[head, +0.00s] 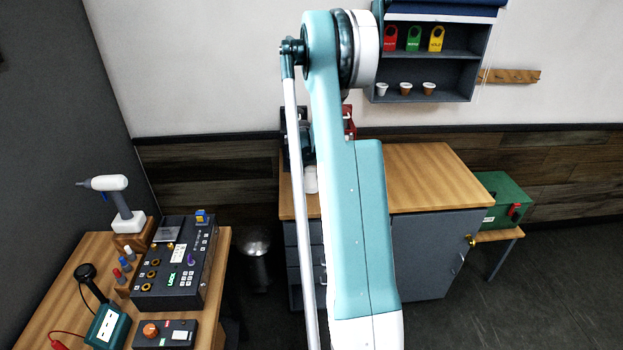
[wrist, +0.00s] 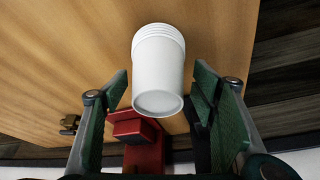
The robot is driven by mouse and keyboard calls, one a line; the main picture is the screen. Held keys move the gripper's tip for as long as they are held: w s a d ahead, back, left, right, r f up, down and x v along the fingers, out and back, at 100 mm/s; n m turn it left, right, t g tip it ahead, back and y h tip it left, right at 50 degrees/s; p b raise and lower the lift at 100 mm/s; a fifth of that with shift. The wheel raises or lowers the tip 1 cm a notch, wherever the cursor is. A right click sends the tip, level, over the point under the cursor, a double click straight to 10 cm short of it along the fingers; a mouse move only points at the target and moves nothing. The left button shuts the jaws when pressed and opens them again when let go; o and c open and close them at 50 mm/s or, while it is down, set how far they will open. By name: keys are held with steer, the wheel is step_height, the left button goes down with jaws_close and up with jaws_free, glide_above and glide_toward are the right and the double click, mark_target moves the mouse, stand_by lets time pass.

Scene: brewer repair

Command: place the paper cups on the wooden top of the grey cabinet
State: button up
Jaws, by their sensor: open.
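A stack of white paper cups (wrist: 158,70) is between the fingers of my open gripper (wrist: 158,92) in the wrist view. Its stacked rims point away from the camera and a closed cup bottom faces it. Gaps show between the stack and both green-padded fingers. The wooden top (wrist: 60,60) lies behind the stack; I cannot tell whether the rims touch it. In the head view a white piece of the stack (head: 311,179) shows at the left end of the cabinet's wooden top (head: 425,172). My arm hides most of that area and my gripper is not clear there.
A red object (wrist: 145,150) is close below the cups in the wrist view. The grey cabinet (head: 430,255) has bare top to the right of my arm. A wall shelf (head: 440,70) holds small cups and tags. A green box (head: 503,200) stands to the right.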

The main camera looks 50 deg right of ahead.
steer(key=shift+v, duration=4.6)
steer(key=shift+a+r, duration=0.1)
steer(key=shift+a, duration=0.05)
steer(key=s+a+r+n+t, duration=0.15)
steer(key=a+r, duration=0.45)
steer(key=a, duration=0.6)
steer(key=s+a+r+n+t+y, duration=0.1)
steer(key=a+r+n, duration=0.2)
steer(key=a+r, duration=0.55)
steer(key=s+a+r+n+t, duration=0.15)
steer(key=a+r, duration=0.25)
steer(key=a, duration=1)
steer(key=s+a+n+y, duration=0.1)
steer(key=s+a+n, duration=0.2)
steer(key=s+a, duration=0.8)
steer(key=s+a+f+n+t+y, duration=0.1)
steer(key=s+a+n, duration=0.3)
steer(key=s+a, duration=0.7)
steer(key=a+y, duration=0.1)
steer(key=a, duration=0.4)
steer(key=shift+s+a, duration=0.4)
